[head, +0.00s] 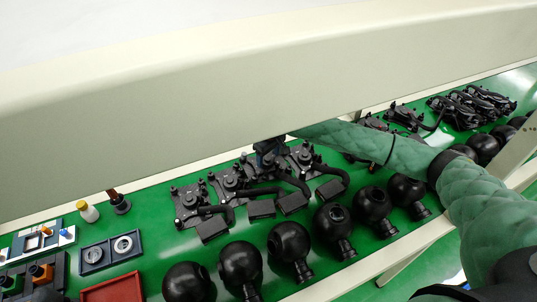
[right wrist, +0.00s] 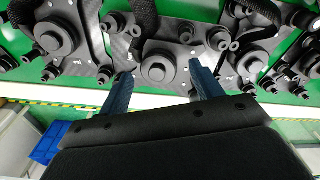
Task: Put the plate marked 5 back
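Several black plates with round hubs and hoses stand in a row on the green bench (head: 150,201). One plate (head: 299,157) is partly hidden by my right gripper (head: 270,150). In the right wrist view, the right gripper (right wrist: 160,74) has its two blue fingers apart, one on each side of a black plate's round hub (right wrist: 157,68). I cannot tell whether the fingers touch it. Small white marks show on the plates, but no number 5 can be read. My left gripper is not in view.
Several black spheres (head: 289,241) line the front of the bench. A pale beam (head: 180,105) runs above the back edge. More black units (head: 470,105) stand at the right. A red tray (head: 112,290), a grey tray (head: 110,252) and small bottles (head: 88,211) are at the left.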

